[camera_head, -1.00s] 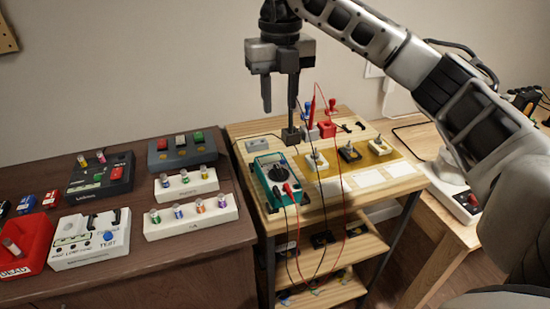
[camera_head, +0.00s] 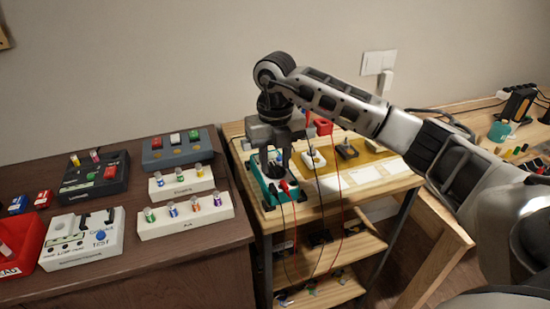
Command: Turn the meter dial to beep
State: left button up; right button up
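The teal meter (camera_head: 262,192) lies on the light wooden stand at the center, with a black dial (camera_head: 275,170) on its face and red and black leads plugged into its near end. My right gripper (camera_head: 275,168) points down over the meter, its fingers at the dial. The fingers hide most of the dial, so its setting cannot be read. Whether the fingers touch or grip the dial cannot be told. My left gripper is not in view.
Switch-like parts (camera_head: 313,158) sit just right of the meter on a yellow panel, with a red block (camera_head: 323,127) behind. A dark table (camera_head: 200,252) at left carries battery holders and testers (camera_head: 82,238). Leads hang over the stand's front edge.

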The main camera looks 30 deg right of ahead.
grip_shut()
